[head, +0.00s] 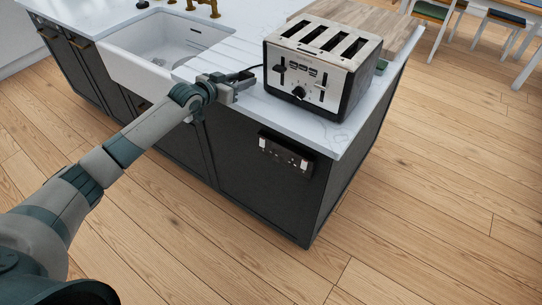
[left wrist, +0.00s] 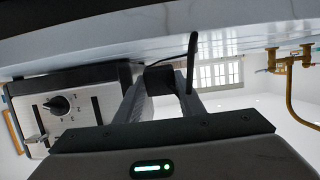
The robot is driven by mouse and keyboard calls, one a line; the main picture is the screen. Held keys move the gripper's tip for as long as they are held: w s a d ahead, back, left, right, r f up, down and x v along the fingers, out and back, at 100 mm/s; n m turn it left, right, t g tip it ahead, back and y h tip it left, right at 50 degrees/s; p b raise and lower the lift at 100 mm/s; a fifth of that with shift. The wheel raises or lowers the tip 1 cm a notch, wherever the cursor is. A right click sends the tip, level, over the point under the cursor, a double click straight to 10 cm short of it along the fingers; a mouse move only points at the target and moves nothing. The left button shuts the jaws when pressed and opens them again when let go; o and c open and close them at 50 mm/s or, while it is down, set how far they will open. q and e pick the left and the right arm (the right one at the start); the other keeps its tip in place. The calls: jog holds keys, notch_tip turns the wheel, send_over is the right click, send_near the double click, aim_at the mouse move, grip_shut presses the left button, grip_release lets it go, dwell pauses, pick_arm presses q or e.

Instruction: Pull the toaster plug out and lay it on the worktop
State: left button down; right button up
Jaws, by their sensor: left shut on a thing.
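The silver four-slot toaster (head: 318,62) stands upright on the white marble worktop (head: 232,50). It also shows upside down at the left of the left wrist view (left wrist: 65,108). My left gripper (head: 232,86) is at the worktop's front edge, left of the toaster. It is shut on the black plug (left wrist: 159,78), which sits between its fingers in the left wrist view. A dark cord (head: 247,72) runs from the gripper towards the toaster. Whether the plug touches the worktop I cannot tell. My right gripper is not in view.
A black double socket (head: 285,153) is on the dark cabinet front below the toaster, with no plug seen in it. A white sink (head: 160,50) lies to the left, with a brass tap (head: 205,7) behind. Worktop between sink and toaster is mostly clear.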

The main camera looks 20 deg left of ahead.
pick_arm(q)
jog(key=shift+f+b, duration=0.5)
jog(key=shift+f, duration=0.55)
jog(key=c, duration=1.1)
grip_release()
jog(key=shift+s, duration=0.15)
jog(key=b+v, duration=0.3)
jog(key=v, duration=1.4)
jog(key=shift+r, duration=0.1)
